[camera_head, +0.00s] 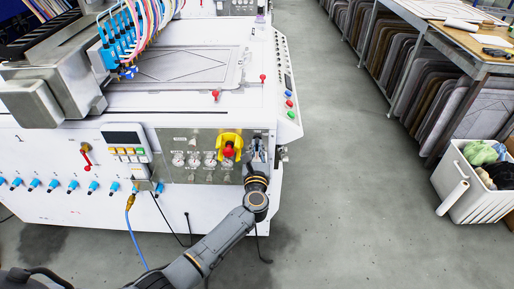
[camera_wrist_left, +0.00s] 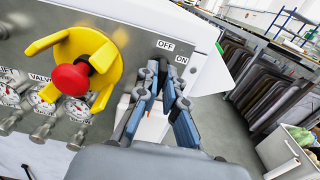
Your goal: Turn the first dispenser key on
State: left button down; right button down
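The metal control panel (camera_head: 212,176) is on the front of the white machine, with dials and a red knob in a yellow guard (camera_head: 229,147). In the left wrist view, an OFF label (camera_wrist_left: 165,45) and an ON label (camera_wrist_left: 181,60) mark the panel's right end. My left gripper (camera_head: 258,145) is at this end, right of the yellow guard. My right gripper is not in view.
The red knob and yellow guard (camera_wrist_left: 85,70) stick out close to the left of my gripper. Small valves and gauges (camera_head: 195,160) lie farther left. A white crate (camera_head: 470,185) stands on the floor at right, below racks of hides (camera_head: 430,95). The floor between is clear.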

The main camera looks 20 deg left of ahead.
pick_arm(q)
jog(key=shift+m, duration=0.3)
jog(key=shift+m+p, duration=0.3)
jog(key=shift+m, duration=0.2)
jog(key=m+p, duration=0.1)
jog(key=m, duration=0.4)
jog(key=m+p, duration=0.2)
jog(key=m, duration=0.3)
jog(key=m+p, duration=0.1)
jog(key=m, duration=0.5)
jog(key=shift+d+f+p, duration=0.2)
jog(key=shift+f+p, duration=0.05)
jog(key=shift+p, duration=0.1)
jog(key=shift+m, duration=0.3)
jog(key=c, duration=1.5)
grip_release()
jog(key=shift+o, duration=0.2)
